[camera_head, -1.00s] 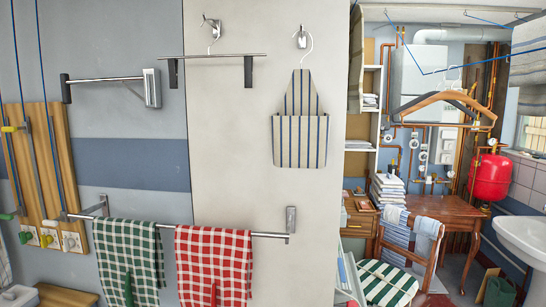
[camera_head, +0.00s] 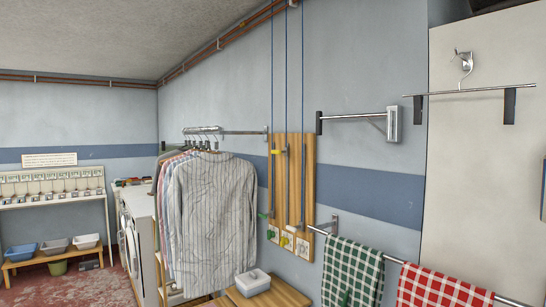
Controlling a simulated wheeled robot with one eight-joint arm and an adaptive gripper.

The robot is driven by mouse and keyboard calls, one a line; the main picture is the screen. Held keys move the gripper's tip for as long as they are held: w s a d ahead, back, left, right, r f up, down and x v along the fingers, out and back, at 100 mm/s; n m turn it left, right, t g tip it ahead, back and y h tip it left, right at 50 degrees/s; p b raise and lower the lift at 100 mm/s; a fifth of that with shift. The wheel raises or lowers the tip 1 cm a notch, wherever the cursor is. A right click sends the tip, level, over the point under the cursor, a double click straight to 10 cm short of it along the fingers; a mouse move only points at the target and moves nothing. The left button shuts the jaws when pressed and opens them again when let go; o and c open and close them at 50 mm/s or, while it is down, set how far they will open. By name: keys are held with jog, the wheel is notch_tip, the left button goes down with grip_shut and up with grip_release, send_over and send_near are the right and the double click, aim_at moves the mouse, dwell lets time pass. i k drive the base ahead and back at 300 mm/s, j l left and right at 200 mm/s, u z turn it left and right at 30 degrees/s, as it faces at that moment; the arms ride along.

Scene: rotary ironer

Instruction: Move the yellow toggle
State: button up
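A wooden board (camera_head: 308,180) is fixed to the grey-blue wall right of the hanging shirts. A yellow toggle-like piece (camera_head: 280,152) sticks out at its upper left, near the blue cords (camera_head: 287,75) that run up towards the ceiling. A green piece (camera_head: 264,215) is lower at the board's left edge. Small pale tiles or cards (camera_head: 303,248) line the board's bottom, with another yellow piece (camera_head: 287,241) among them. Which yellow piece is the named toggle I cannot tell. My gripper is not in view.
Striped shirts (camera_head: 212,215) hang on a rail left of the board. A white box (camera_head: 253,282) stands on a wooden surface below it. Green (camera_head: 353,272) and red (camera_head: 440,288) checked towels hang on a bar to the right. Washing machines (camera_head: 135,245) stand further left.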

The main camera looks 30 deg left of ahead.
aim_at(285, 151)
jog(key=u, duration=1.1)
jog(key=i+j+u, duration=0.1)
jog(key=i, duration=0.75)
